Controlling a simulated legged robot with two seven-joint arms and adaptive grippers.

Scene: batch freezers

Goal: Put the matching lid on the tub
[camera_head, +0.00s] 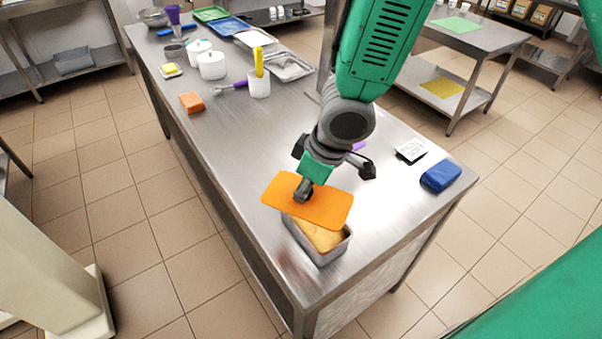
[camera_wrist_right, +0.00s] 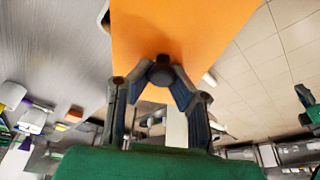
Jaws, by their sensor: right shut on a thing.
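My right gripper (camera_head: 304,190) comes down from above and is shut on the black knob of the flat orange lid (camera_head: 335,208). In the right wrist view the fingers (camera_wrist_right: 162,72) close on the knob, and the orange lid (camera_wrist_right: 185,30) fills the upper middle. The tub (camera_head: 322,257) is a grey metal rectangular pan with yellow contents, near the table's front corner. The lid is over the tub's far part, turned relative to its rim. The near part of the tub is uncovered. I cannot tell whether lid and rim touch. My left gripper is not seen.
The steel table (camera_head: 250,150) has free room left of the tub. A blue block (camera_head: 440,176) and a white label card (camera_head: 411,150) lie to the right. An orange block (camera_head: 192,102), white pots (camera_head: 211,65) and trays (camera_head: 288,66) stand farther back.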

